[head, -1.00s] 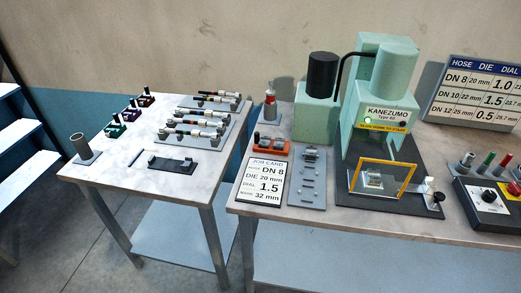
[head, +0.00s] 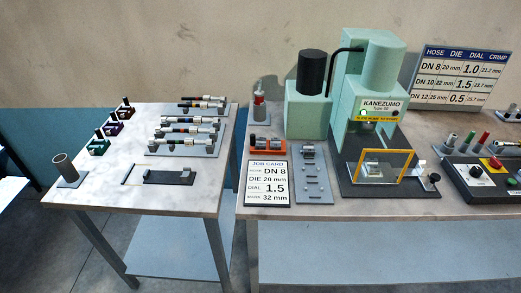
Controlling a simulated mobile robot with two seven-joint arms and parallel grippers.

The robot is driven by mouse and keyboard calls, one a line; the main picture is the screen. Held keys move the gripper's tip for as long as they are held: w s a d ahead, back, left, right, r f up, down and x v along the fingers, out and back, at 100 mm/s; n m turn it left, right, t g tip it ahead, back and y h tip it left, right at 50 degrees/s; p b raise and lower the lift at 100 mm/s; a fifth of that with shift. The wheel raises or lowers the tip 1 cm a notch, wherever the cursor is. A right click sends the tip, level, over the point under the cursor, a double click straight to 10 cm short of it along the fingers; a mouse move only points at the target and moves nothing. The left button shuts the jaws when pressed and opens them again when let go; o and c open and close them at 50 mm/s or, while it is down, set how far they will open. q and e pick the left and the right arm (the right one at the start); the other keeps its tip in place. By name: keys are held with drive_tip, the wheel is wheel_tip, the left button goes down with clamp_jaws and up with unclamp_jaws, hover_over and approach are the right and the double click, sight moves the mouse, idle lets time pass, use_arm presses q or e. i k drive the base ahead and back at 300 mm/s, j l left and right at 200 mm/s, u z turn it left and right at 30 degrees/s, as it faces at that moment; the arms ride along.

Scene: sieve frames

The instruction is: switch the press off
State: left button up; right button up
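The press (head: 358,105) is a pale green machine on the right table, labelled KANEZUMO. A small green lamp (head: 363,114) on its front looks lit, and a small dark round knob or button (head: 395,113) sits on the right of the same panel. A yellow-framed clear guard (head: 384,151) stands at the front over a small metal die. A control box (head: 480,178) to the right has a black dial and a red button on yellow (head: 494,163). Neither of my grippers is in view.
A job card (head: 267,183) and a grey plate (head: 312,175) lie left of the press. The left table (head: 110,190) holds hose pieces on racks, small coloured blocks and a grey cup (head: 66,167). A gap separates the tables. A chart (head: 460,77) stands behind.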

sight(494, 163)
drive_tip(key=z, duration=1.55)
drive_tip(key=u, duration=0.45)
drive_tip(key=i+l+u, duration=0.1)
drive_tip(key=l+u, duration=0.25)
drive_tip(key=i+l+u, duration=0.1)
drive_tip(key=u, duration=0.25)
drive_tip(key=l+u, duration=0.75)
drive_tip(key=l, duration=1.2)
drive_tip(key=k+l+u, duration=0.1)
drive_tip(key=l, duration=0.45)
